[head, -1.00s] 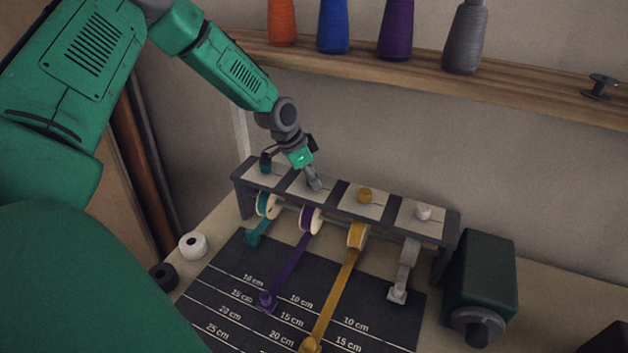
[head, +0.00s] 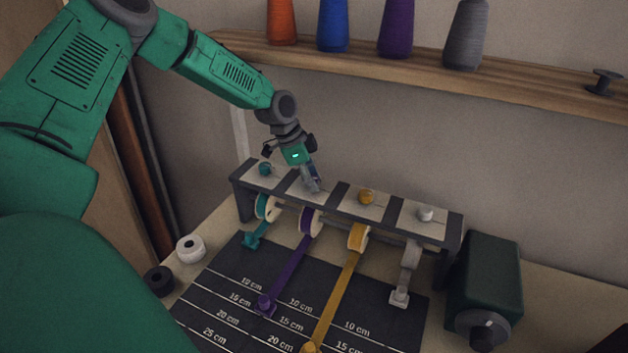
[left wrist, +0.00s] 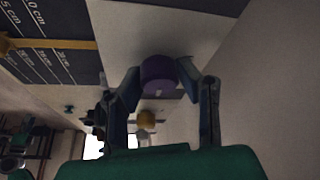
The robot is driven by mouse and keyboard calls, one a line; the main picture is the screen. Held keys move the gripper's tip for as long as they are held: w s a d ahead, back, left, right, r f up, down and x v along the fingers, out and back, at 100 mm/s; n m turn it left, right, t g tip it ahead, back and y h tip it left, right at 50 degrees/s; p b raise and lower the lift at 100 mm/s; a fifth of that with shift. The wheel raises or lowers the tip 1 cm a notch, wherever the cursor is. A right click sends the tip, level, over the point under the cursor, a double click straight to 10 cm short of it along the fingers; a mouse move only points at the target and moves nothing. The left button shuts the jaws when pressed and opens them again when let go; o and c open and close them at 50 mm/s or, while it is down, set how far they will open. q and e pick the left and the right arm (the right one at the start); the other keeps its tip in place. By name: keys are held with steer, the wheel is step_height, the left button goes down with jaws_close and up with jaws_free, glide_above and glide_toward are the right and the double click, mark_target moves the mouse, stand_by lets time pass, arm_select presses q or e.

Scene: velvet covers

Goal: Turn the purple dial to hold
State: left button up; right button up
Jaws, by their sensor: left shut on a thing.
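The purple dial (left wrist: 158,74) sits on a pale plate (left wrist: 112,30) and shows in the left wrist view between my left gripper's fingers. My left gripper (head: 315,187) is shut on the dial from above; in the head view the fingers hide the dial. The gripper also shows in the left wrist view (left wrist: 165,82). Below that plate, a purple ribbon (head: 290,263) runs from its spool (head: 309,221) down the dark measuring mat (head: 225,280). Any hold mark on the plate is too small to read. My right gripper is not in view.
On the same rack (head: 452,236) are a teal dial (head: 265,169) to the left, and a yellow dial (head: 366,197) and white dial (head: 425,214) to the right. A green machine (head: 486,280) stands at the right. A shelf (head: 520,87) with thread cones runs behind.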

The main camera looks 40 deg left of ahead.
arm_select(q)
steer(key=shift+w+a+r, duration=0.15)
steer(key=shift+r, duration=0.05)
steer(key=o, duration=1)
steer(key=shift+o, duration=0.7)
steer(key=shift+a+f, duration=0.1)
steer(key=shift+f, duration=0.05)
steer(key=v, duration=0.3)
steer(key=shift+a, duration=0.15)
steer(key=s+a, duration=0.2)
steer(key=a, duration=0.1)
steer(key=s+a, duration=0.2)
steer(key=a, duration=0.1)
steer(key=s+a, duration=0.2)
steer(key=s, duration=0.1)
steer(key=shift+s+a+f, duration=0.1)
steer(key=shift+a+f, duration=0.05)
steer(key=shift+a, duration=0.25)
steer(key=shift+s+a, duration=0.15)
steer(key=shift+s, duration=0.25)
